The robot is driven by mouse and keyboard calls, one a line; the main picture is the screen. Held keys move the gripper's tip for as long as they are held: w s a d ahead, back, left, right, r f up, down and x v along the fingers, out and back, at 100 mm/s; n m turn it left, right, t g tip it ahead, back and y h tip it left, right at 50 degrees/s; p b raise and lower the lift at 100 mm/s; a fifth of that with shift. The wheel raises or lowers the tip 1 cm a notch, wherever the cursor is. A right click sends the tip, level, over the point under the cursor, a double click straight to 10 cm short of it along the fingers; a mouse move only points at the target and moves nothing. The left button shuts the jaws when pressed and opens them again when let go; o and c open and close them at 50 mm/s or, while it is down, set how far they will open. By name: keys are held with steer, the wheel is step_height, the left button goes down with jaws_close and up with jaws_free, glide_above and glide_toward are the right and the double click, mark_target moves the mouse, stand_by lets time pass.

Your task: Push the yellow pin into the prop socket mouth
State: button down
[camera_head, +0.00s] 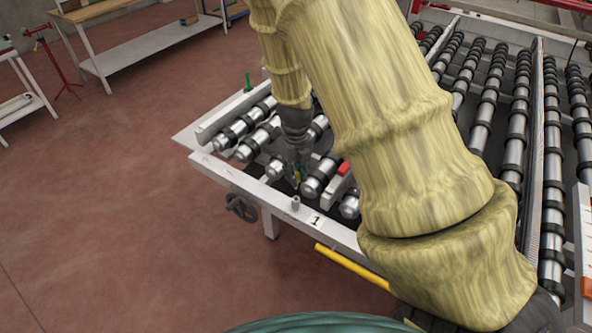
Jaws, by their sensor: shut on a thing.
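My gripper (297,178) points down over the near left corner of the roller table, small and dark in the view. It is shut on the yellow pin (297,173), of which only a small yellow-green bit shows between the fingers. A short grey upright tube (295,203) stands on the white front rail beside a label marked 1; it looks like the prop socket. The pin is above and behind the tube in the picture and appears apart from it. The pin's lower tip and the inside of the mouth cannot be made out.
My arm hides the middle of the roller table (228,175). A red block (343,168) sits among the rollers right of the gripper. A green peg (247,82) stands at the far rail. A yellow bar (352,267) runs along the front. Red floor (100,220) is clear at left.

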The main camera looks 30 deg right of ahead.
steer(key=shift+f+b, duration=0.6)
steer(key=shift+f, duration=1.45)
steer(key=shift+p, duration=1.05)
steer(key=shift+f+b, duration=1)
steer(key=shift+f, duration=1.25)
stand_by(0.7)
steer(key=c, duration=1.3)
jaws_free()
steer(key=shift+o, duration=0.2)
step_height(320, 180, up, 12)
